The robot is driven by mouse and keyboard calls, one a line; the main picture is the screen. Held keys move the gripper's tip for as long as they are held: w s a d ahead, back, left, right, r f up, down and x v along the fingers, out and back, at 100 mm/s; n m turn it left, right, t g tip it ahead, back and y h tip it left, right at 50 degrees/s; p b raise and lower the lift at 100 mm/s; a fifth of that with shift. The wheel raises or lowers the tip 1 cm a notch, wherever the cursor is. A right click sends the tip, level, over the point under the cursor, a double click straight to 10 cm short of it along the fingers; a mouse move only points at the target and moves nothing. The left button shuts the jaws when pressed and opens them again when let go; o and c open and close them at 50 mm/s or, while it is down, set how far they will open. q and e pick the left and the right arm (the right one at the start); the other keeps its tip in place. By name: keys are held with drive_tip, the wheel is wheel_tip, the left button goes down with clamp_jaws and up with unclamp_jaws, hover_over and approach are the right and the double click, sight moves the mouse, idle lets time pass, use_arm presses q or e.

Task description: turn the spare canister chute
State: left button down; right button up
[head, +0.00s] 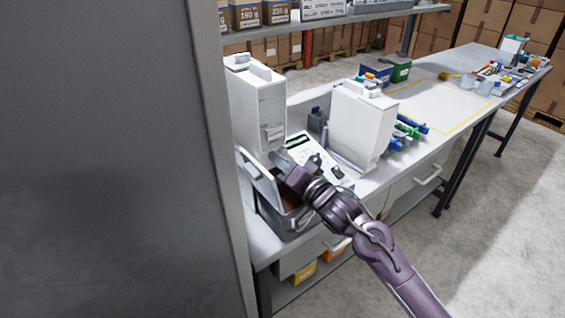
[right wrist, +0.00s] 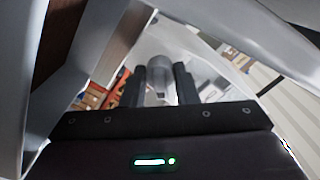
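Two tall white canister dispensers stand on the bench in the head view, a left one (head: 257,108) and a right one (head: 360,125). I cannot tell which is the spare, and no chute shows clearly there. My right gripper (head: 284,167) is low in front of the left dispenser, over a grey bin with a raised lid (head: 258,178). In the right wrist view its two dark fingers (right wrist: 159,88) stand apart. A rounded grey piece (right wrist: 160,72) shows between them; contact is not clear. My left gripper is out of view.
A grey panel (head: 110,150) fills the left of the head view. A keypad panel (head: 318,157) lies between the dispensers. Blue and green clips (head: 408,130) lie right of them. A shelf (head: 330,22) hangs above; the yellow-outlined bench area (head: 435,103) is mostly clear.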

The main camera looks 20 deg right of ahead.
drive_tip(key=shift+c, duration=1)
drive_tip(key=shift+n, duration=0.3)
drive_tip(key=n+p, duration=0.1)
drive_tip(key=n, duration=0.1)
drive_tip(key=shift+n, duration=0.4)
drive_tip(key=n, duration=0.3)
drive_tip(key=shift+n, duration=1.6)
